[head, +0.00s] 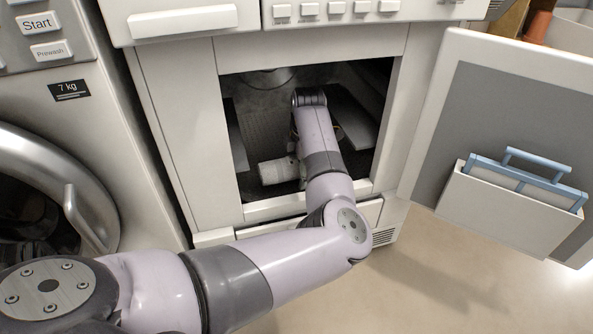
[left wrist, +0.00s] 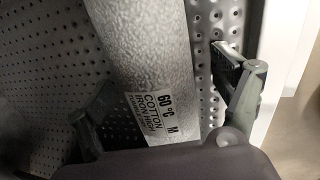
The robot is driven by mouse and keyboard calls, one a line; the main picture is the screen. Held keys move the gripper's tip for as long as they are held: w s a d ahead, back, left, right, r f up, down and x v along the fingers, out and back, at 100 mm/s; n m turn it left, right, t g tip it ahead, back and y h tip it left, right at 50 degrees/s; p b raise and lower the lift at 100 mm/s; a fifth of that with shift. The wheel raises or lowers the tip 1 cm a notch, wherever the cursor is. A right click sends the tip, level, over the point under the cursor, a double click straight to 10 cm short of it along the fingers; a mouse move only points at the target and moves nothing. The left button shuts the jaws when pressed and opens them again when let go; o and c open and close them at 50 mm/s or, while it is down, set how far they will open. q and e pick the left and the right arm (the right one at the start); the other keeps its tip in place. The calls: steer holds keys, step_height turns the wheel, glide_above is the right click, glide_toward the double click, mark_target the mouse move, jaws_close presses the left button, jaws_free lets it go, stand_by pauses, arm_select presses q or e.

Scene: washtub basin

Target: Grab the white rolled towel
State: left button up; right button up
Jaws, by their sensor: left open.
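The white rolled towel (head: 280,170) lies on the perforated floor of the open washtub compartment, near its front left. My left arm reaches into the compartment and partly covers the towel; the left gripper is mostly hidden behind the arm in the head view. In the left wrist view, the towel (left wrist: 150,50) runs between the two fingers of my left gripper (left wrist: 160,78). The fingers are open, one on each side, with a visible gap on the right side. A label with care text is on the towel. My right gripper is not in view.
The compartment's front frame (head: 300,205) surrounds the arm closely. The open door (head: 510,95) with a pocket holding a blue-framed item (head: 525,180) stands at right. A washing machine (head: 75,120) is at left. Floor (head: 450,285) is clear at lower right.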

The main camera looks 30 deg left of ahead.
arm_select(q)
steer(key=shift+c, duration=0.3)
steer(key=c, duration=1.2)
steer(key=shift+c, duration=0.5)
steer(key=shift+r, duration=0.15)
